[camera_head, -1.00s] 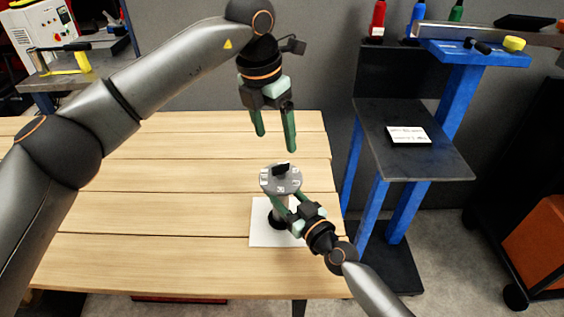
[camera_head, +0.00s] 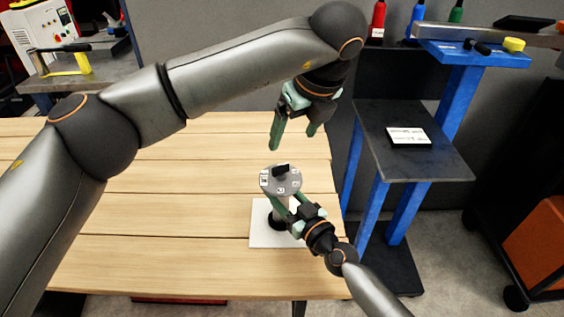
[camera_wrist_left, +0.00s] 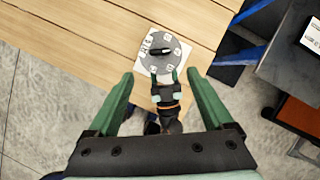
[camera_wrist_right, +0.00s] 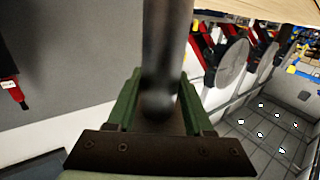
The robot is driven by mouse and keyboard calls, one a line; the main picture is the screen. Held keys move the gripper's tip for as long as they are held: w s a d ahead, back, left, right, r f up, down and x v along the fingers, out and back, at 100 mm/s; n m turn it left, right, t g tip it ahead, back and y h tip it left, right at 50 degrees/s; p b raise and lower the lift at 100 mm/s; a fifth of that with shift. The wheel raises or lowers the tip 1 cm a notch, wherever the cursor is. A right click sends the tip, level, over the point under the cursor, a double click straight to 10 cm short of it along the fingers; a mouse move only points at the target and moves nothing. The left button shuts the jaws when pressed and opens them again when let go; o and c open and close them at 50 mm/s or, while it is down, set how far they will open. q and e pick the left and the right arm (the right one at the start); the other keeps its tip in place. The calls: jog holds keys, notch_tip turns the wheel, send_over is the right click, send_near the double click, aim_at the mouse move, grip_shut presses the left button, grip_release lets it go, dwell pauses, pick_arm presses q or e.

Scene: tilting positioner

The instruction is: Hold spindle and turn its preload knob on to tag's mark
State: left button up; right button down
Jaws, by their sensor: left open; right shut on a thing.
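The spindle (camera_head: 281,206) stands upright on a white plate (camera_head: 262,236) on the wooden table. Its round grey dial (camera_head: 272,186) carries small white labels, and the black preload knob (camera_head: 281,170) sits on top; the dial also shows in the left wrist view (camera_wrist_left: 178,64). My right gripper (camera_head: 286,210) is shut on the spindle's post below the dial. My left gripper (camera_head: 294,142) is open and empty, above and behind the knob, apart from it. The tag (camera_head: 407,136) is a white card on the dark shelf; its writing is too small to read.
A blue-framed stand with a dark shelf (camera_head: 430,160) is right of the table. Bottles (camera_head: 377,20) stand behind it. The wooden table (camera_head: 130,240) is clear left of the spindle. An orange box (camera_head: 540,255) is at far right.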

aim_at(281, 166)
pick_arm(q)
jog(key=x, duration=1.1)
jog(key=shift+w+a+f, duration=0.1)
jog(key=shift+f, duration=0.25)
jog(key=shift+c, duration=0.2)
grip_shut()
